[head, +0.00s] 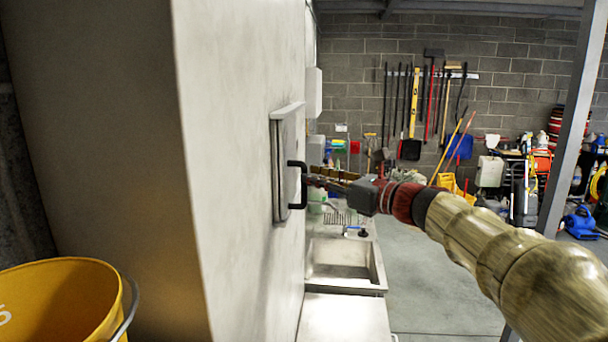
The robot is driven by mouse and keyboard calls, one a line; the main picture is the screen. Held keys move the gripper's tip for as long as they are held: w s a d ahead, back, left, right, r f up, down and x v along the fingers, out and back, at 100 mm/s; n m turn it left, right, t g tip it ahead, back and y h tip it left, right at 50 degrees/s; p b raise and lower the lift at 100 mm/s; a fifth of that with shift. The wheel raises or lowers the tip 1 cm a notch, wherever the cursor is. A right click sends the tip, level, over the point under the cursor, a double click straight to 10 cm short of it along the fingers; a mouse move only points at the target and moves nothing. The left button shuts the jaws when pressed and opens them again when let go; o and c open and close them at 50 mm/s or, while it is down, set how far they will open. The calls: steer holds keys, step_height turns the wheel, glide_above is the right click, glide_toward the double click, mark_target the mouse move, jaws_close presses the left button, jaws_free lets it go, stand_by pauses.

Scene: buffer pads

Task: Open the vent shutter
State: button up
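The vent shutter (287,150) is a pale grey framed panel on the side wall, in the middle of the head view. Its panel looks flat against the wall, in a closed position. A black bar handle (303,184) stands out from its right side. My gripper (317,181) reaches in from the right, with its fingertips at or just beside the handle. I cannot tell whether they touch it. The fingers show small and edge-on, so their opening is unclear.
A yellow bucket (62,300) stands at the lower left. A steel sink (343,262) lies below and beyond my gripper. A grey post (573,120) rises at the right. Brooms and tools hang on the far brick wall (350,75). Open floor (440,290) shows beyond my arm.

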mark_target(304, 201)
steer(key=shift+x, duration=1.9)
steer(key=shift+c, duration=0.4)
steer(key=c, duration=0.4)
